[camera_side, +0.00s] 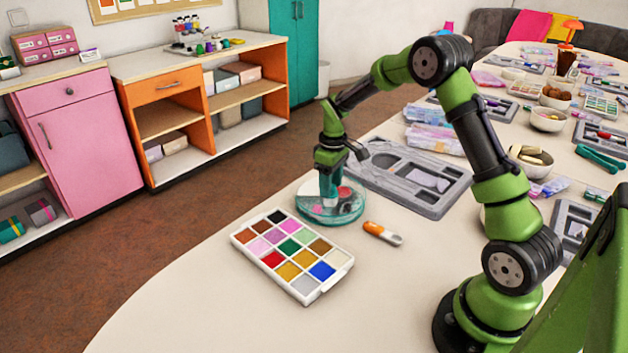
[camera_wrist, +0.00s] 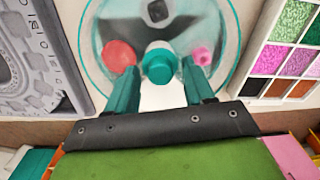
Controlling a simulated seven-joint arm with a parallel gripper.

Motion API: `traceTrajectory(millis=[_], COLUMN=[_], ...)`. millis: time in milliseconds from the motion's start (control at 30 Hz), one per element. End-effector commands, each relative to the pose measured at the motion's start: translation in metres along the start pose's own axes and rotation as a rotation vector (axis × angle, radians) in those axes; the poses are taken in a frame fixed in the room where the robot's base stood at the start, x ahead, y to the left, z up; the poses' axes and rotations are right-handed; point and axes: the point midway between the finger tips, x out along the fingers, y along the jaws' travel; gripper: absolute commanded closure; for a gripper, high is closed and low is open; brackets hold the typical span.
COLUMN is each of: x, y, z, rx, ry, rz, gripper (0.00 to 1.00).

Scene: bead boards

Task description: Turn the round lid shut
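The round lid (camera_wrist: 224,95) is clear with a teal rim and a teal knob (camera_wrist: 160,66) at its middle. It sits on a shallow round dish (camera_side: 331,213) on the table. My gripper (camera_side: 328,199) points down over the lid's middle. In the wrist view its two teal fingers (camera_wrist: 160,74) stand on either side of the knob, very close to it. Whether they press on it I cannot tell. Through the lid I see a red round piece (camera_wrist: 119,55), a pink ring-shaped bead (camera_wrist: 203,56) and a dark square piece (camera_wrist: 159,11).
A white tray of coloured bead squares (camera_side: 297,290) lies in front of the dish. An orange-and-white tool (camera_side: 382,234) lies to its right. A grey bead board (camera_side: 414,204) is close behind. The table's left front is clear. More boards, bags and bowls (camera_side: 548,119) fill the far right.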

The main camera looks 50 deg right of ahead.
Motion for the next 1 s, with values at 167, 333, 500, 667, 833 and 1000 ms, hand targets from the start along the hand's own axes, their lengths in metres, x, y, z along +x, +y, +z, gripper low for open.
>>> traceTrajectory(millis=[167,333,500,667,833,1000], x=[0.0,-0.003,-0.025,-0.062,-0.104,-0.14], y=[0.0,0.0,0.0,0.0,0.001,0.0], z=[0.0,0.0,-0.001,-0.001,-0.001,-0.001], rx=[0.0,0.0,0.001,0.001,0.0,0.0], ry=[0.0,0.0,0.005,0.006,0.005,0.004], rz=[0.0,0.0,0.003,0.003,0.004,0.002], gripper=[0.45,0.45,0.45,0.45,0.45,0.45])
